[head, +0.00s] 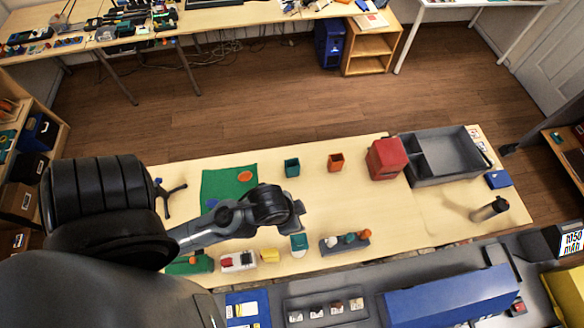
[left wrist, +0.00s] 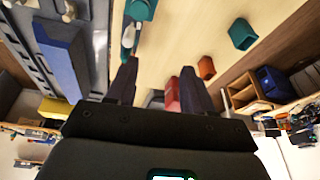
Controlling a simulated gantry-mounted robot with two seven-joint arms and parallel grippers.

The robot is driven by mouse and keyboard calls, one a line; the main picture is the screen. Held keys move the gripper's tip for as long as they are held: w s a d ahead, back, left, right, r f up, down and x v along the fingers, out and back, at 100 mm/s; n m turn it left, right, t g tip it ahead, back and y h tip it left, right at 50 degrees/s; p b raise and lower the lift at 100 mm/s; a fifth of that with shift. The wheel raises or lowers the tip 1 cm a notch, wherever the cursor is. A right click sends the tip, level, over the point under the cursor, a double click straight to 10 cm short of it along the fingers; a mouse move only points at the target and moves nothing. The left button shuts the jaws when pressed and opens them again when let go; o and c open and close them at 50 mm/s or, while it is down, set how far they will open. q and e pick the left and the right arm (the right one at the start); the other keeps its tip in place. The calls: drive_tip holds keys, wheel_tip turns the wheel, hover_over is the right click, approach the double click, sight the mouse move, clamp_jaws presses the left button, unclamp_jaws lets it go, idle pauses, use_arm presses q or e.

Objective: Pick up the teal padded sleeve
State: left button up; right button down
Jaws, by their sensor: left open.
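A teal piece with a pale lower end (head: 299,243), which looks like the padded sleeve, lies near the front edge of the table. A teal piece at the top edge of the left wrist view (left wrist: 140,9) appears to be the same one. My left gripper (head: 299,209) is above the table, just behind the teal piece in the head view. In the left wrist view its two dark fingers (left wrist: 159,66) are spread, with nothing between them. My right gripper is not in view.
A grey holder (head: 330,246) with white, teal and orange tops stands right of the teal piece. A teal cup (head: 292,167) and an orange cup (head: 336,161) stand behind. A red box (head: 385,158) and grey tray (head: 455,178) are farther right. The table's middle right is clear.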

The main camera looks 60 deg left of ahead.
use_arm(q)
drive_tip(key=shift+d, duration=0.25)
drive_tip(key=o, duration=0.5)
drive_tip(key=shift+c, duration=0.2)
drive_tip(key=shift+s+a+f, duration=0.1)
